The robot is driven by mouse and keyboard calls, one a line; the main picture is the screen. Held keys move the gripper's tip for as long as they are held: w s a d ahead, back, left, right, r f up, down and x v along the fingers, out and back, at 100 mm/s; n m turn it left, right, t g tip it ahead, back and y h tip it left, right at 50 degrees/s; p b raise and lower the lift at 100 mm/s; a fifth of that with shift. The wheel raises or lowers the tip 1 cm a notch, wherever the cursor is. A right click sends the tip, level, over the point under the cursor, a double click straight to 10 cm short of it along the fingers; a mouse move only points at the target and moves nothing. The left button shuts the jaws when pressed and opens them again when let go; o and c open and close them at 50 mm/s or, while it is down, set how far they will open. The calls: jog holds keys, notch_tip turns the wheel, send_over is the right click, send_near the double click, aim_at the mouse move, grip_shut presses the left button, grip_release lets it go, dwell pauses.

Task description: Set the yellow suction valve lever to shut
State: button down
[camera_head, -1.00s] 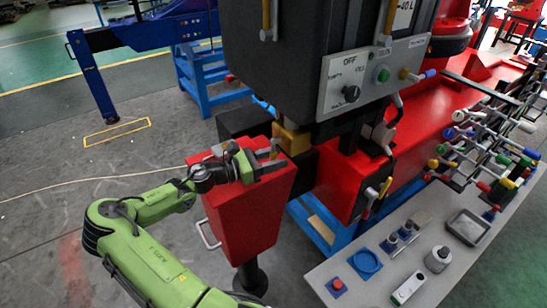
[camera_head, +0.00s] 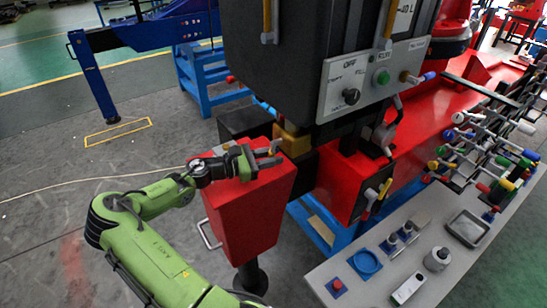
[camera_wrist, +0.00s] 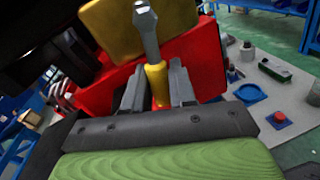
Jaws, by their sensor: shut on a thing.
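The yellow suction valve lever has a metal arm (camera_wrist: 147,28) and a yellow grip (camera_wrist: 157,84), which stands between my jaws in the wrist view. The metal arm runs up in front of a yellow block (camera_wrist: 112,28). In the head view my gripper (camera_head: 277,154) is over the top of the red box, in front of the same yellow block (camera_head: 292,141). My gripper (camera_wrist: 157,92) is shut on the yellow grip. In the head view the lever is small and mostly hidden by the fingers.
The red box (camera_head: 245,220) is just below my gripper. A black cabinet with a grey switch panel (camera_head: 365,75) overhangs to the right. A grey table (camera_head: 335,265) with small parts and a blue dish (camera_head: 365,262) stands at the lower right. The floor at left is open.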

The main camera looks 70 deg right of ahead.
jog(key=c, duration=1.1)
grip_release()
jog(key=shift+o, duration=0.2)
jog(key=shift+w, duration=0.1)
jog(key=b+v, duration=0.1)
jog(key=v, duration=1.4)
jog(key=shift+w+a+r, duration=0.15)
jog(key=shift+w+a, duration=0.1)
jog(key=shift+w, duration=0.05)
